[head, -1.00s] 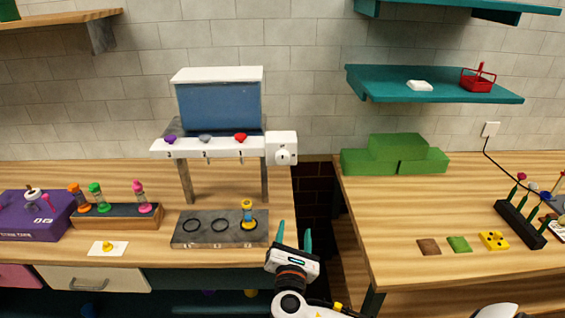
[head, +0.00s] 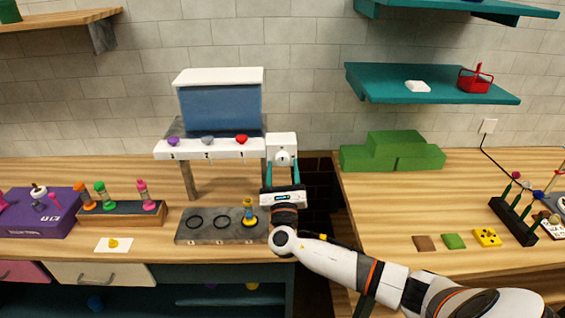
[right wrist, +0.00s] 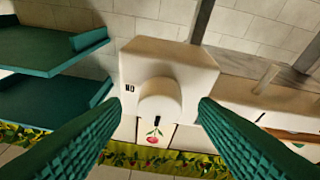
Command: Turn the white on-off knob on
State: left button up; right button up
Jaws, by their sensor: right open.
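The white on-off knob (head: 282,158) is on the front of a white box (head: 281,141) at the right end of the dispenser stand. In the right wrist view the rounded knob (right wrist: 160,100) has a small dark mark near its lower edge, and the box (right wrist: 170,55) lies around it. My right gripper (head: 283,174) is open just in front of and below the knob. In the right wrist view its two teal fingers stand on either side of the knob with gaps, not visibly touching it. My left gripper is not in view.
The dispenser's white bar (head: 208,150) has purple, grey and red knobs left of the box. A gap separates this counter from the right one, where green blocks (head: 393,153) stand.

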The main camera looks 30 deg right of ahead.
jog(key=shift+w+d+r, duration=0.15)
jog(key=shift+w+d, duration=0.1)
jog(key=shift+w, duration=0.15)
jog(key=c, duration=1)
